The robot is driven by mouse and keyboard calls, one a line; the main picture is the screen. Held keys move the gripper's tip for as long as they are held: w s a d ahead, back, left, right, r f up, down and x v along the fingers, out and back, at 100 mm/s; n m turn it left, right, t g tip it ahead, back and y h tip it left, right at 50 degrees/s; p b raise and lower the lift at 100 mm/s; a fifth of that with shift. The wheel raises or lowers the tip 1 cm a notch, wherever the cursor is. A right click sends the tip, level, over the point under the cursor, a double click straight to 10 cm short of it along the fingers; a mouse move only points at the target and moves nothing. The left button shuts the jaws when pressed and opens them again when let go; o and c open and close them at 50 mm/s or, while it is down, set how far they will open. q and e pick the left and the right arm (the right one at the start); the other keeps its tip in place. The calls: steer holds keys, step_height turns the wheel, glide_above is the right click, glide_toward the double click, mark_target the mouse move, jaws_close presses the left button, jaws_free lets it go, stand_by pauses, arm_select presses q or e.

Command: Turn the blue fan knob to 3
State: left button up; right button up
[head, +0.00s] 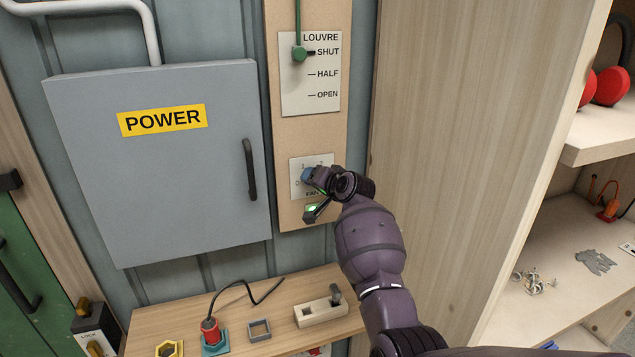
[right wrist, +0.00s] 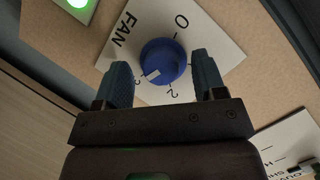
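The blue fan knob (right wrist: 163,60) sits on a white plate (right wrist: 225,52) marked FAN, with 0, 2 and 3 readable in the right wrist view. Its white pointer mark lies between 2 and 3, nearer to 3. My right gripper (right wrist: 161,64) is open, one finger on each side of the knob, with a narrow gap showing on both sides. In the head view my right gripper (head: 324,190) is in front of the fan plate (head: 297,188) and covers much of it; a bit of the knob (head: 307,174) shows. My left gripper is not in view.
A lit green indicator (head: 312,209) is just below the fan plate. The louvre plate (head: 311,85) with its green lever (head: 299,54) is above. A grey POWER box (head: 160,190) is to the left, a wooden cabinet side (head: 450,130) to the right, a small shelf (head: 280,335) below.

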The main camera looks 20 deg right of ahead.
steer(key=shift+s, duration=0.1)
steer(key=b+v, duration=0.1)
steer(key=v, duration=0.9)
steer(key=shift+s+r, duration=0.15)
steer(key=shift+s, duration=0.1)
steer(key=shift+d, duration=0.15)
stand_by(0.3)
step_height(320, 180, up, 5)
steer(key=n+t+h, duration=0.2)
steer(key=t, duration=0.1)
steer(key=s+d+f+n+g+h+b, duration=0.1)
steer(key=s+f+n+g, duration=0.4)
steer(key=s+f, duration=3.3)
steer(key=shift+d+f+h+b, duration=0.3)
steer(key=shift+f+b, duration=0.2)
steer(key=shift+f, duration=0.05)
